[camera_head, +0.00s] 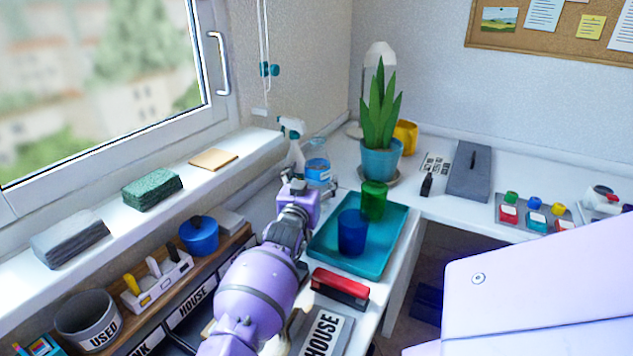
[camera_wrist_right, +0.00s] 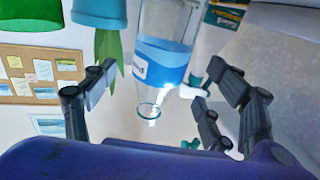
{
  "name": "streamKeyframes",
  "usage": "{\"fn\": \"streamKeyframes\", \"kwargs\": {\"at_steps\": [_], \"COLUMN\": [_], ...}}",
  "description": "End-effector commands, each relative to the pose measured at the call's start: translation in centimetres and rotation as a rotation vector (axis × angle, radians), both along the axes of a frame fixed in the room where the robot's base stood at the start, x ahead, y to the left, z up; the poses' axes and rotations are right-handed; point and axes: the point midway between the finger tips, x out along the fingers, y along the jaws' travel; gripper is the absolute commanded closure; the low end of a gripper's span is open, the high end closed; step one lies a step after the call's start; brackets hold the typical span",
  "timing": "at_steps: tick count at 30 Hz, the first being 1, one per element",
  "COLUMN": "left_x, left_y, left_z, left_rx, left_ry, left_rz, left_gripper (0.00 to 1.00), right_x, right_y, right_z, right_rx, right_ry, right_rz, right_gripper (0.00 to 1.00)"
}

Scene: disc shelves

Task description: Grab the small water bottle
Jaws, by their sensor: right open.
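My left gripper is not in view.
A spray bottle (camera_head: 294,150) stands behind the bottle. A potted plant (camera_head: 381,160) is to its right. A teal tray (camera_head: 325,250) with a blue cup (camera_head: 352,236) and a green cup (camera_head: 374,203) lies close by. A red stapler-like object (camera_head: 340,286) lies before the tray.

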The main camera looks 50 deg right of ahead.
Motion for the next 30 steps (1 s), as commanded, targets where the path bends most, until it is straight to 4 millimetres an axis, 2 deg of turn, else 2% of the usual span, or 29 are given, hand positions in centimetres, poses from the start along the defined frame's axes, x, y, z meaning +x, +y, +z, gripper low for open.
{"fn": "streamKeyframes", "kwargs": {"at_steps": [11, 20, 30], "left_x": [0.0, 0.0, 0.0], "left_y": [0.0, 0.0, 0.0], "left_z": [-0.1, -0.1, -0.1], "left_rx": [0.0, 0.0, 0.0], "left_ry": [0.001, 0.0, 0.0], "left_rz": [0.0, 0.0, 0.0], "left_gripper": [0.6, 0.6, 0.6], "right_x": [2.5, 2.7, 2.7], "right_y": [-4.5, -4.9, -4.9], "right_z": [0.0, 0.0, 0.0], "right_rx": [0.001, 0.001, 0.001], "right_ry": [-0.002, -0.002, -0.002], "right_rz": [0.0, 0.001, 0.001], "right_gripper": [0.22, 0.22, 0.67]}}
